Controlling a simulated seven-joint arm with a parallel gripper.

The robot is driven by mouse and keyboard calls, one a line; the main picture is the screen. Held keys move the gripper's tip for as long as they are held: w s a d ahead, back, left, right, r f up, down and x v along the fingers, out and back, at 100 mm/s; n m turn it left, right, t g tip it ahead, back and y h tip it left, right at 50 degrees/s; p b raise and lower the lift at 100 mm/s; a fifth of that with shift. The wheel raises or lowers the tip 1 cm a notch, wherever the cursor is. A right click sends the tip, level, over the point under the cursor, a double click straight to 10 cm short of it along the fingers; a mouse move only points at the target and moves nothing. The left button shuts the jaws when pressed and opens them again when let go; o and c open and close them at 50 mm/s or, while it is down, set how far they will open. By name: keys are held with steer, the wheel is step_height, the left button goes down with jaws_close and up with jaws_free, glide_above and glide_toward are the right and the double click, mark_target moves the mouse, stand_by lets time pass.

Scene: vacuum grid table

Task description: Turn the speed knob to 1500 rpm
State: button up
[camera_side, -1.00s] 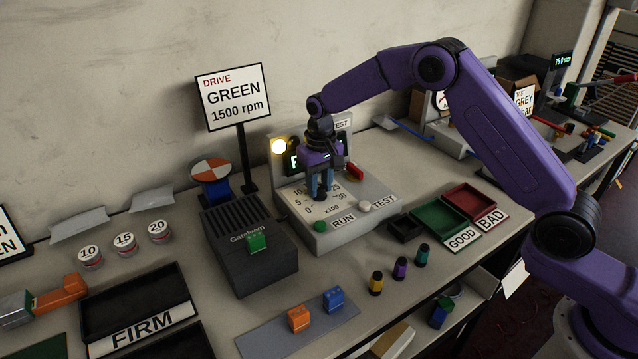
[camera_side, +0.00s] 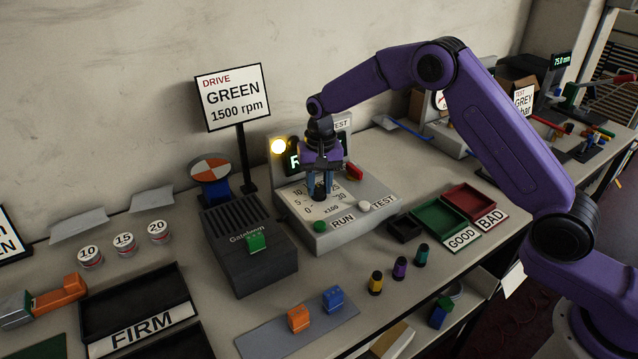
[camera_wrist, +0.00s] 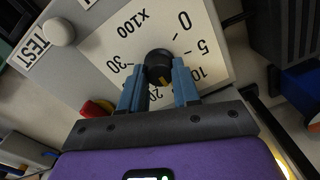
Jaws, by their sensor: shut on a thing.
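The speed knob (camera_wrist: 158,62) is a black round knob with a yellow mark, on a white dial (camera_wrist: 120,32) marked x100. In the wrist view, the mark faces down the picture, toward my palm. The 0, 5, 10 and 30 show; the numbers near the mark are partly hidden by my fingers. My gripper (camera_wrist: 158,75) is shut on the knob, with one blue finger on each side. In the side view, my gripper (camera_side: 321,188) points down over the dial of the test box (camera_side: 375,190). A sign (camera_side: 234,97) reads DRIVE GREEN 1500 rpm.
A green RUN button (camera_side: 319,226), a pale TEST button (camera_side: 364,206) and a red switch (camera_side: 354,172) surround the dial. A yellow lamp (camera_side: 278,146) glows behind.

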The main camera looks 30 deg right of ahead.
mark_target(321, 187)
steer(key=shift+w+r, duration=0.1)
steer(key=o, duration=1.1)
steer(key=shift+c, duration=0.2)
step_height(321, 187, up, 17)
steer(key=shift+d+r, duration=0.2)
steer(key=shift+s, duration=0.25)
